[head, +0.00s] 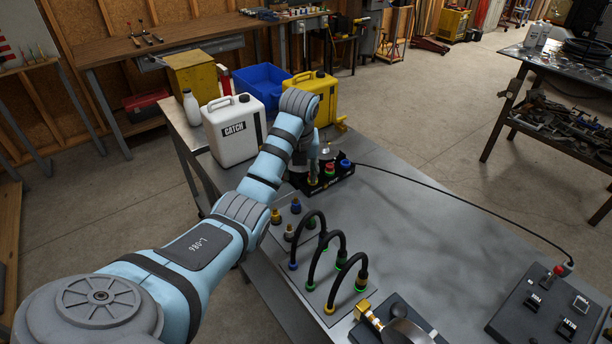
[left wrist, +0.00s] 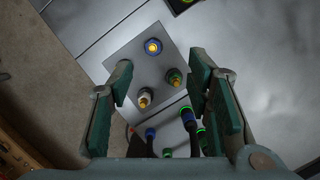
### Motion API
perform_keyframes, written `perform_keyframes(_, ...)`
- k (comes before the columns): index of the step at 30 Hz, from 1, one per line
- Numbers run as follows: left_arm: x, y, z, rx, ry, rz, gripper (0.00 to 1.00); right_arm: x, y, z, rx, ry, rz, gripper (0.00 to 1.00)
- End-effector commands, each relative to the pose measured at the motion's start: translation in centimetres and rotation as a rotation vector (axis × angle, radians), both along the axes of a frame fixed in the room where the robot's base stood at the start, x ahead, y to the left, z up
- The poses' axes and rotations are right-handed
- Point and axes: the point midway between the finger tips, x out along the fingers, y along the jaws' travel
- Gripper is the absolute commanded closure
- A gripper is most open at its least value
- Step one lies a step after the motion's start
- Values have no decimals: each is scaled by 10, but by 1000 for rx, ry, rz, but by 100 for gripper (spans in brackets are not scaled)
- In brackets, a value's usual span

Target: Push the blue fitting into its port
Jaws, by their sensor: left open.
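Nearby are a green-collared fitting (left wrist: 174,77), a pale-collared one (left wrist: 145,98) and a yellow one (head: 275,216). My left gripper (left wrist: 162,75) is open and empty, its fingers apart over the plate. In the head view it (head: 310,168) is partly hidden by my arm. My right gripper is not in view.
Black hoses (head: 339,247) arch up from the plate's near half. A black block with coloured caps (head: 336,184) stands behind the plate, near a white jug (head: 235,130) and a yellow can (head: 322,96). A button box (head: 545,308) is at right; the table's middle is clear.

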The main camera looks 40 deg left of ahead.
Motion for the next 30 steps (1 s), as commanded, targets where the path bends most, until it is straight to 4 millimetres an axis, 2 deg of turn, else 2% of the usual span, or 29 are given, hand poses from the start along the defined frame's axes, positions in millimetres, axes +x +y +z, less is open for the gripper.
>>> perform_keyframes(5, 4, 8, -38, -1, 3, 6, 55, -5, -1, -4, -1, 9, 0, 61)
perform_keyframes(10, 14, 15, -87, 0, 4, 7, 55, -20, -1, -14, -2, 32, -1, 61)
perform_keyframes(15, 22, 20, -122, 0, 1, 4, 55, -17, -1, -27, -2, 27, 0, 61)
perform_keyframes(19, 25, 22, -133, 2, 0, 2, 55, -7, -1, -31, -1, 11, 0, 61)
perform_keyframes(26, 26, 23, -133, 2, 0, 2, 55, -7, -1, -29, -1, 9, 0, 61)
perform_keyframes(27, 26, 23, -133, 2, 0, 2, 56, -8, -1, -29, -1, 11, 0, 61)
perform_keyframes(30, 26, 23, -133, 2, 0, 2, 72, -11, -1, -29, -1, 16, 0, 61)
